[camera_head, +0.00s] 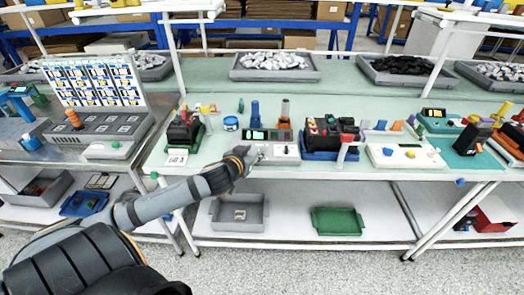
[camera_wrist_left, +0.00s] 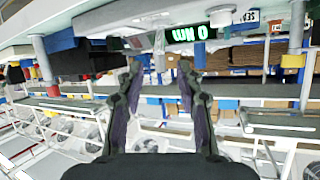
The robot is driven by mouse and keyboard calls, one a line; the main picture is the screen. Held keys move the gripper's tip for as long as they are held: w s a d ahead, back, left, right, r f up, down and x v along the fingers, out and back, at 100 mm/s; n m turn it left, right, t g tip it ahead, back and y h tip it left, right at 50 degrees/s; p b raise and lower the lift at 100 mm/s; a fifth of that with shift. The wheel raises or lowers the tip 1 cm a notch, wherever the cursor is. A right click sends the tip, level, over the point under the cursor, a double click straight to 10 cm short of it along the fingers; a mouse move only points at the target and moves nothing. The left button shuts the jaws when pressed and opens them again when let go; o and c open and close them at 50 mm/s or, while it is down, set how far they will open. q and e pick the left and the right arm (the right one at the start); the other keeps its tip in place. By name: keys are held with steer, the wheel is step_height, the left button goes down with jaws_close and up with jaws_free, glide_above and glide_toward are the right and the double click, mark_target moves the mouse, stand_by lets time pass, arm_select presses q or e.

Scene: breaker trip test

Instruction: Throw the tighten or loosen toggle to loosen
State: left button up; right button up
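A grey tester box (camera_head: 280,152) with a lit green display (camera_head: 258,135) stands near the front edge of the green bench. The toggle is too small to make out on its face. My left gripper (camera_head: 252,157) is at the box's left front, covering part of it. In the left wrist view the box and its green display (camera_wrist_left: 192,33) lie along the top, upside down. There my left gripper (camera_wrist_left: 159,68) has its two fingers apart with nothing between them. Whether a finger touches the box cannot be told. My right gripper is not in view.
A black and red unit (camera_head: 330,135) on a blue base stands right of the box. A black device (camera_head: 184,130) on a green base stands to the left. A blue cylinder (camera_head: 255,112) stands behind. A green tray (camera_head: 338,221) sits on the lower shelf.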

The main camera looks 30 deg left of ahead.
mark_target(261, 146)
arm_select(q)
steer(key=b+x, duration=0.1)
steer(key=x, duration=0.7)
steer(key=shift+s, duration=0.1)
jaws_close()
